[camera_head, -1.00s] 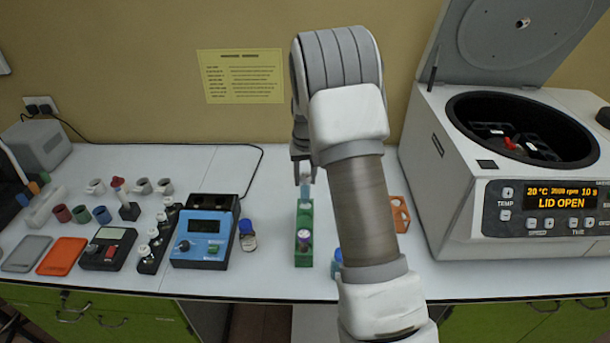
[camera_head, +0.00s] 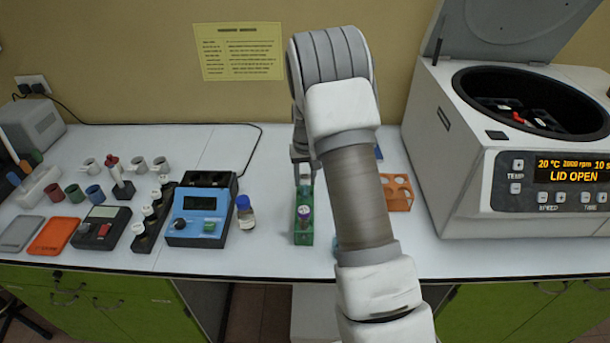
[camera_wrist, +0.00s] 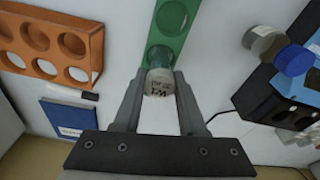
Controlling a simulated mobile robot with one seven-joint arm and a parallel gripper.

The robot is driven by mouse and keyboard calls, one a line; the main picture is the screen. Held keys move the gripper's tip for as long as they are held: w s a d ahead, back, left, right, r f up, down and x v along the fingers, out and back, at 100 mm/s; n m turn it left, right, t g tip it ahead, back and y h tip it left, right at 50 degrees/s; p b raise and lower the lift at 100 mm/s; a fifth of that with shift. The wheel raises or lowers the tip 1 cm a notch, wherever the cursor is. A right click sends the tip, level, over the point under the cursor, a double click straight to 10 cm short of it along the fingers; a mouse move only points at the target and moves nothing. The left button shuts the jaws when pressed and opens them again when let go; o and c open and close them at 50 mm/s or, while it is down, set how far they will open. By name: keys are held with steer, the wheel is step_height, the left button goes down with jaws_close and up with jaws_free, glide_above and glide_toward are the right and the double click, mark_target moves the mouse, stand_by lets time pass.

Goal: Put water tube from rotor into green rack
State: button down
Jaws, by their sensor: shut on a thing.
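My gripper (camera_wrist: 158,88) is shut on the water tube (camera_wrist: 159,84), whose pale, dark-lettered cap shows between the fingers in the wrist view. The tube is at the near end of the green rack (camera_wrist: 182,48) in that view. In the head view the green rack (camera_head: 303,238) stands on the bench directly below my gripper (camera_head: 303,180). A purple-topped tube (camera_head: 304,213) stands in its front part. The rotor (camera_head: 505,105) sits inside the open centrifuge (camera_head: 470,180) at the right.
An orange rack (camera_head: 398,193) stands right of the green rack, partly behind my arm. A blue box (camera_wrist: 68,117) lies near it in the wrist view. Left of the green rack are a small blue-capped bottle (camera_head: 245,212) and a blue instrument (camera_head: 200,215).

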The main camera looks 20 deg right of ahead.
steer(key=shift+f, duration=0.3)
steer(key=shift+c, duration=1.9)
jaws_free()
steer(key=shift+r, duration=0.15)
